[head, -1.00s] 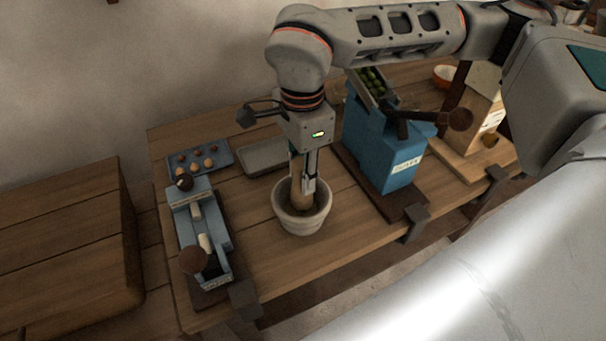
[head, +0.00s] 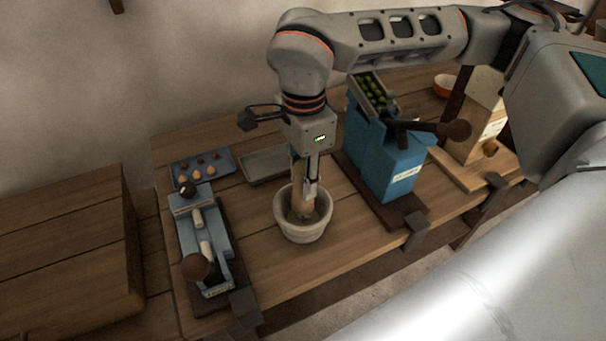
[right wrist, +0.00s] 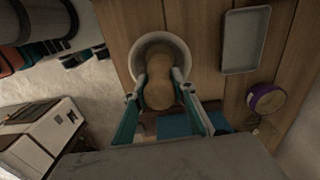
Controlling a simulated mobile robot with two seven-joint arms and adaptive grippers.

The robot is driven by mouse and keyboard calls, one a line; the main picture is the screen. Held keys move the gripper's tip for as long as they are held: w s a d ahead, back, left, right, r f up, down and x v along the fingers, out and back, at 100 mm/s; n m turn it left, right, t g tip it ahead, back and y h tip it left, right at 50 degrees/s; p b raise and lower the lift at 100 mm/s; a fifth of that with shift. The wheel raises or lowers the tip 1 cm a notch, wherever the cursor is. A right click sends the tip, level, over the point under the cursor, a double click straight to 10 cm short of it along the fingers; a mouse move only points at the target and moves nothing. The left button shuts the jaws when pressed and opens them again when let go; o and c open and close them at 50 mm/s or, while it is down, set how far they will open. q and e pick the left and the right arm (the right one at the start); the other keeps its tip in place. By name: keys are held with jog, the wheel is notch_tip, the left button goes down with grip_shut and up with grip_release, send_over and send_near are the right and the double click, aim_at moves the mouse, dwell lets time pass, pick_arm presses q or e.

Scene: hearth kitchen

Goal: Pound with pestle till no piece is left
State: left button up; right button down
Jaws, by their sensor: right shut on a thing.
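A pale stone mortar (head: 302,232) stands upright on the wooden table; its rim also shows in the right wrist view (right wrist: 138,52). My right gripper (head: 306,192) is shut on a wooden pestle (head: 303,206) and holds it upright, its lower end inside the mortar. In the right wrist view the pestle (right wrist: 160,86) sits between the two fingers and hides much of the bowl. Some greenish-brown matter shows around the pestle's foot in the head view, but I cannot tell whether it holds whole pieces. My left gripper is not in view.
A blue device with a brown knob (head: 196,264) stands left of the mortar, and a larger blue box (head: 392,165) stands right. Behind are a blue tray of small round items (head: 231,163) and an empty grey tray (head: 262,177). The table front before the mortar is clear.

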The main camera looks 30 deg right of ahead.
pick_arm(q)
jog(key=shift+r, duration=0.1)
pick_arm(e)
jog(key=shift+f+b, duration=0.35)
jog(key=shift+f, duration=0.2)
jog(key=shift+f+b, duration=0.65)
jog(key=shift+f, duration=0.4)
jog(key=shift+r, duration=0.2)
jog(key=shift+r+p, duration=0.5)
jog(key=shift+r, duration=0.05)
notch_tip(320, 180, up, 3)
jog(key=shift+f+p, duration=0.1)
jog(key=shift+p, duration=0.8)
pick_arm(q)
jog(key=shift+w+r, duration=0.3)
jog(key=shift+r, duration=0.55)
pick_arm(e)
jog(key=shift+r, duration=0.25)
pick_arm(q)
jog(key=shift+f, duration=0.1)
